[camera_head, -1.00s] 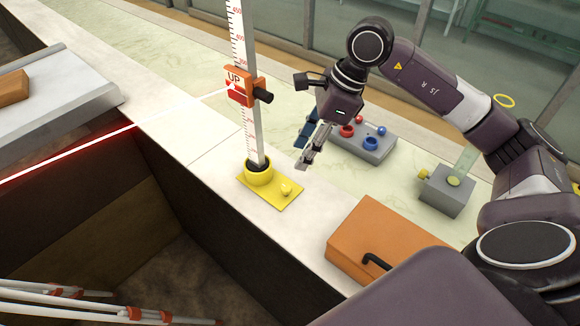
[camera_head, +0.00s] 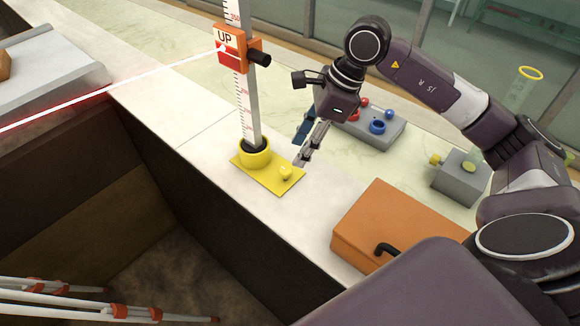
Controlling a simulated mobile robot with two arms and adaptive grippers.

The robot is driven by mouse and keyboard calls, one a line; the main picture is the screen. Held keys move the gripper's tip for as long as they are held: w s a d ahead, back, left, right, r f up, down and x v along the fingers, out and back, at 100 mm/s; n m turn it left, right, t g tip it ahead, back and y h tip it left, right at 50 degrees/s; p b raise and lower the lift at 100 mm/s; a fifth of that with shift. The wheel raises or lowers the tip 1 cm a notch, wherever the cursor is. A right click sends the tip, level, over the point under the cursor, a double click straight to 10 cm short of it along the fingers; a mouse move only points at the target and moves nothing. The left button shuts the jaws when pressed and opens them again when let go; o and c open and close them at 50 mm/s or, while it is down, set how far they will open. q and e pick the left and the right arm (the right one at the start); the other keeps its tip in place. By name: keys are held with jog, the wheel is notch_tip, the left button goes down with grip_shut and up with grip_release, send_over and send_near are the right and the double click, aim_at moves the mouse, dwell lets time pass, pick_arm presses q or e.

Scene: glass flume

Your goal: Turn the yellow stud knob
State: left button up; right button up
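The yellow stud knob (camera_head: 285,173) stands near the front right end of a yellow base plate (camera_head: 262,177). A yellow collar (camera_head: 255,153) on the same plate holds an upright scale rod (camera_head: 250,110). My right gripper (camera_head: 300,152) is just above and right of the knob in the picture, pointing down. Its blue and grey fingers are apart, with nothing seen between them. A small gap shows between fingertips and knob, but depth is hard to judge. The knob is not hidden. My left gripper is out of view.
An orange "UP" slider (camera_head: 238,50) with a black knob sits on the rod. An orange case (camera_head: 390,228) lies to the right on the ledge. A grey box with red and blue knobs (camera_head: 370,130) is behind the gripper. The trough drops away at left.

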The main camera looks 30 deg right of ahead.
aim_at(287, 170)
jog(key=p+x, duration=0.1)
jog(key=x, duration=0.5)
jog(key=shift+p, duration=0.35)
jog(key=shift+a+f, duration=0.15)
jog(key=shift+f, duration=0.25)
grip_shut()
